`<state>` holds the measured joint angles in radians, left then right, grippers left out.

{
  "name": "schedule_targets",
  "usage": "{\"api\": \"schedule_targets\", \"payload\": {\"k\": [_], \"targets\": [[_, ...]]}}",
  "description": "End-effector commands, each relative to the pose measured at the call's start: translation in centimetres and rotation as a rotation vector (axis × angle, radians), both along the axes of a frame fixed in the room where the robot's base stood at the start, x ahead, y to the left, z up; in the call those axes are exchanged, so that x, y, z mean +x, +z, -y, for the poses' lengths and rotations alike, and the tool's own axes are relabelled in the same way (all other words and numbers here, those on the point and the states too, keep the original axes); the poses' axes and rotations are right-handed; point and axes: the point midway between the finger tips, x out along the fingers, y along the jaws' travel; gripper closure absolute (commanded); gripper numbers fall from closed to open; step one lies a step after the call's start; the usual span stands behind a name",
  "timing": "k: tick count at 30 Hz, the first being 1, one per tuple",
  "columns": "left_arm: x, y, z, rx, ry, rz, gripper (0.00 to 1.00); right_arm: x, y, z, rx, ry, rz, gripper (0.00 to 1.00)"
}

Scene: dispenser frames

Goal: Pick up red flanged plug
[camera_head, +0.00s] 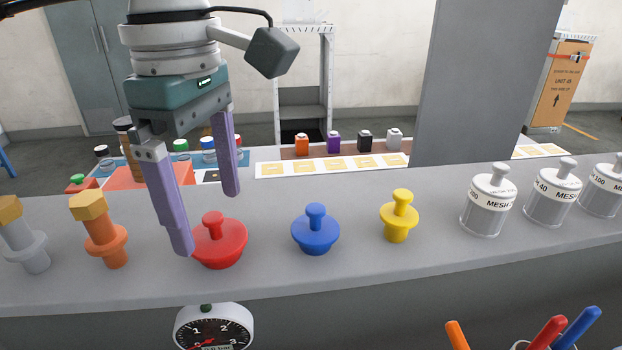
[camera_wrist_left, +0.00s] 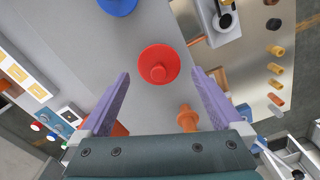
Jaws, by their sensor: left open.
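The red flanged plug (camera_head: 221,241) stands upright on the grey shelf, with a wide round flange and a knob on top. My left gripper (camera_head: 207,222) is open and empty. Its two purple fingers are above and just left of the red plug, with one fingertip overlapping the plug's left edge in the head view. In the left wrist view the red plug (camera_wrist_left: 158,65) lies ahead of the open fingertips, roughly centred between their lines. I see no contact with it. My right gripper is in neither view.
On the same shelf (camera_head: 275,282) stand a blue plug (camera_head: 316,232), a yellow plug (camera_head: 399,218), an orange plug (camera_head: 105,240) and a grey one (camera_head: 28,247). Clear jars (camera_head: 489,203) stand at the right. A gauge (camera_head: 213,328) is below the front edge.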

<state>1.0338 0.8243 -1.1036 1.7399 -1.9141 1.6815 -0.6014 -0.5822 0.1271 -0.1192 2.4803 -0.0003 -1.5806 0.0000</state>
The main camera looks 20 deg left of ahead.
Motion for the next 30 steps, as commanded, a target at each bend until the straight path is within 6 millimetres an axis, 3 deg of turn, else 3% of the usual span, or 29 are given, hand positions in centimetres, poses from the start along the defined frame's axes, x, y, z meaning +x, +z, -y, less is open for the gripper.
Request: {"api": "schedule_targets", "payload": {"k": [1, 6, 13, 30], "targets": [[-0.1, -0.4, 0.0, 0.001, 0.0, -0.006, 0.0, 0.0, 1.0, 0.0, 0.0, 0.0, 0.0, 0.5], [0.0, -2.5, 0.0, 0.0, -0.001, -0.002, 0.0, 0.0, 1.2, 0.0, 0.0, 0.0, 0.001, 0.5], [0.1, -2.8, 0.0, -0.001, -0.001, 0.0, 0.0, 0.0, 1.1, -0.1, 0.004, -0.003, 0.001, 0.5], [0.1, -2.7, 0.0, -0.001, 0.0, 0.0, 0.64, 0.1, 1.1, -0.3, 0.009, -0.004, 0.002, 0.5]]}}
